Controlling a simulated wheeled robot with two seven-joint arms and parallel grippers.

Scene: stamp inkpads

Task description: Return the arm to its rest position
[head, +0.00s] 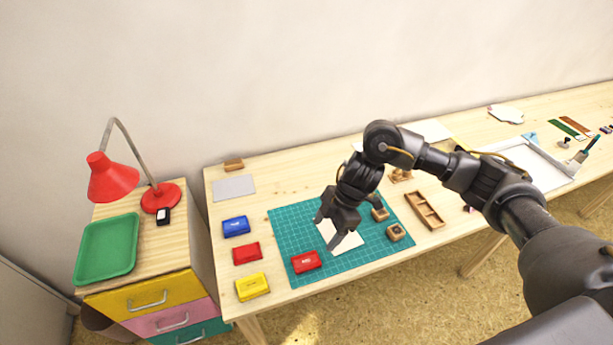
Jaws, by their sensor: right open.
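My right arm reaches in from the right over the wooden table. My right gripper (326,232) is open and empty above the green cutting mat (282,235), over a white paper (350,242). A red inkpad (306,262) lies on the mat's front left part. Blue (236,226), red (246,253) and yellow (252,287) inkpads stand in a column left of the mat. Two wooden stamps (380,213) (396,233) stand on the mat right of the gripper. My left gripper is not in view.
A wooden tray (425,211) lies right of the mat, near my arm. A white tray (530,160) stands farther right. A grey sheet (233,188) lies at the back left. A red lamp (113,180) and green tray (107,249) stand on the drawer cabinet at the left.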

